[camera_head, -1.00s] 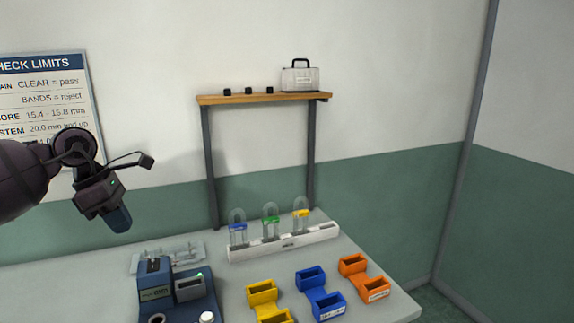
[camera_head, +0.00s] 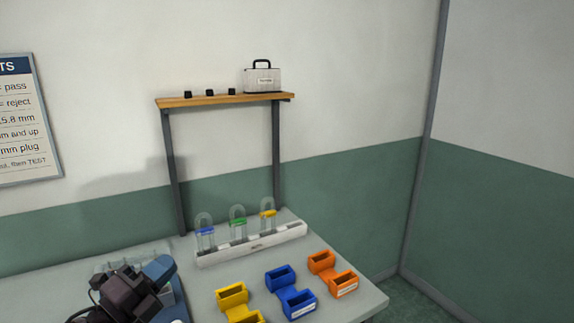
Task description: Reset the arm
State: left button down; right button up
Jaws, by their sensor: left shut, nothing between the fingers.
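My left gripper (camera_head: 158,270) shows at the lower left, over the table (camera_head: 345,285). My right gripper does not show.
A white rack (camera_head: 250,243) holds clear upright pieces with blue, green and yellow bands. Yellow (camera_head: 232,296), blue (camera_head: 280,277) and orange (camera_head: 322,262) bins stand at the table's right. A wooden shelf (camera_head: 225,99) carries a case (camera_head: 263,79) and small black blocks.

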pick_arm(q)
jog(key=s+a+f+n+g+y, duration=0.2)
jog(key=s+a+f+n+y, duration=0.25)
jog(key=f+n+y, duration=0.4)
jog(key=s+a+f+n+g+y, duration=0.25)
jog(key=s+f+n+y, duration=0.3)
jog(key=n, duration=0.55)
jog(key=s+d+f+n+g+h, duration=0.1)
jog(key=s+f+n+g, duration=0.3)
jog(key=s, duration=0.5)
jog(key=s+d+f+n+g+h, duration=0.1)
jog(key=s+f+n+g, duration=0.1)
jog(key=s+f+g, duration=0.5)
jog(key=w+f+t+b, duration=0.2)
jog(key=f+t+b, duration=0.2)
jog(key=f, duration=0.5)
jog(key=w+f+t+b, duration=0.3)
jog(key=f+t+b, duration=0.2)
jog(key=f, duration=0.5)
jog(key=shift+w+a+b, duration=0.15)
jog(key=shift+w+b, duration=0.05)
jog(key=shift+b, duration=0.3)
